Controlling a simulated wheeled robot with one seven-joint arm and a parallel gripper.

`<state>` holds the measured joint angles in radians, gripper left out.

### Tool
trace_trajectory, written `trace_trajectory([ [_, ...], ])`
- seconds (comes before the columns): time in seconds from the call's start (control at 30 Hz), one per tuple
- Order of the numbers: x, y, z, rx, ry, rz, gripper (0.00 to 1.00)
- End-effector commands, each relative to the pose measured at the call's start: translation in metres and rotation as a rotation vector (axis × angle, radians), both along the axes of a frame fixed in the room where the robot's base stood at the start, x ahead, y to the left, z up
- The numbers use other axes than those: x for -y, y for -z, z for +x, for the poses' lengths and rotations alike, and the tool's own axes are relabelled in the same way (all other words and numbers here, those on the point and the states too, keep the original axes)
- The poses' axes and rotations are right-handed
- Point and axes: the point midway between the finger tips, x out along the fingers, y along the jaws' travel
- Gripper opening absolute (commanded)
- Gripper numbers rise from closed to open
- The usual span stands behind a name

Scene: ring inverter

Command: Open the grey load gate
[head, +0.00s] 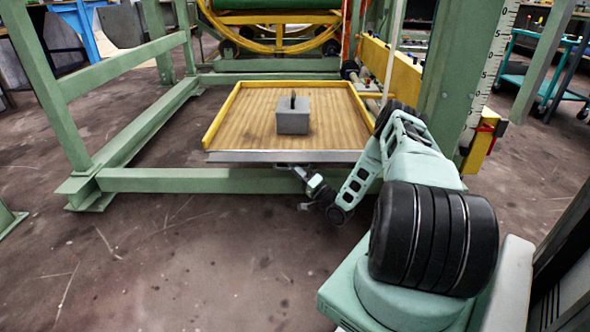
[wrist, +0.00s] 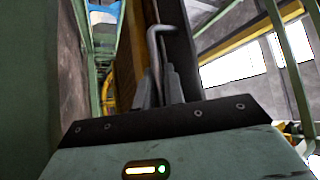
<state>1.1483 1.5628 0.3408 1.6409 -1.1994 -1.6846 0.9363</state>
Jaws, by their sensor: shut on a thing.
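The grey load gate (head: 250,157) runs along the front edge of the yellow-rimmed wooden platform (head: 225,125). It shows as a narrow strip in the head view, so its tilt is hard to judge. In the wrist view, a dark panel that looks like the gate (wrist: 181,45) stands close ahead. In the wrist view, my gripper (wrist: 164,82) is shut on a bent grey bar handle (wrist: 157,42) beside that panel. The exact contact is partly hidden between the fingers.
A grey block (head: 293,119) with a dark upright handle stands on the platform behind the gate. Green frame beams (head: 160,180) run below the platform and a green post (head: 460,70) stands at right. The floor (head: 190,260) in front is clear.

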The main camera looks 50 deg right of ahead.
Motion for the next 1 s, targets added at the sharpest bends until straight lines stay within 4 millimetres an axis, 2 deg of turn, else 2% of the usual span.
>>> trace_trajectory([
  [0.2, 0.000, 0.000, 0.000, -0.001, 0.000, 0.000, 0.00],
  [0.23, 0.000, 0.000, 0.000, -0.001, 0.000, 0.000, 0.16],
  [0.3, 0.000, 0.000, 0.000, 0.000, 0.000, 0.000, 0.32],
  [0.53, 0.000, -0.001, -0.001, 0.003, -0.002, 0.000, 0.32],
  [0.67, 0.000, 0.001, -0.008, 0.003, 0.000, 0.001, 0.32],
  [0.77, 0.001, 0.006, -0.021, 0.001, 0.002, 0.001, 0.32],
  [1.0, 0.001, 0.028, -0.071, -0.004, 0.003, 0.003, 0.32],
])
